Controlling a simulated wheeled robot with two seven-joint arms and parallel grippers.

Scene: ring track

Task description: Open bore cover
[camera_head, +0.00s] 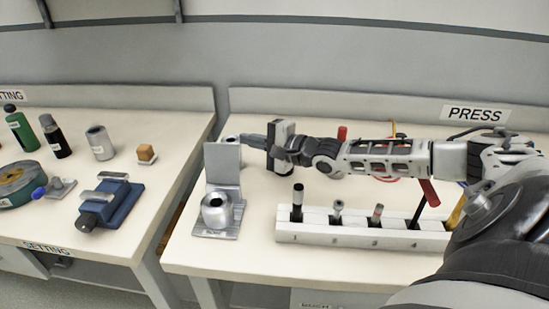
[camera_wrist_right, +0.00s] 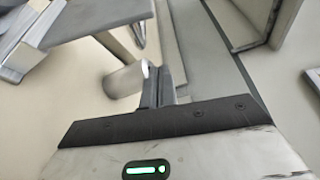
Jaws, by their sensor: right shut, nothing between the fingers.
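The metal bore fixture (camera_head: 235,215) stands at the left front of the PRESS table. Its round part (camera_head: 216,212) has an open hole on top. A flat grey plate (camera_head: 222,165), which looks like the cover, stands upright behind the round part and leaves it uncovered. My right gripper (camera_head: 247,140) is shut and empty, at the plate's upper right; I cannot tell whether it touches the plate. In the right wrist view, the shut fingers (camera_wrist_right: 163,86) are beside a pale cylinder (camera_wrist_right: 124,79). My left gripper is not in view.
A white numbered rack (camera_head: 350,240) holds several tools to the right of the fixture. Red-handled tools stand behind and beneath my right arm. The left table (camera_head: 110,235) carries bottles, a blue vise (camera_head: 112,203) and a green round item (camera_head: 18,185). A gap separates the tables.

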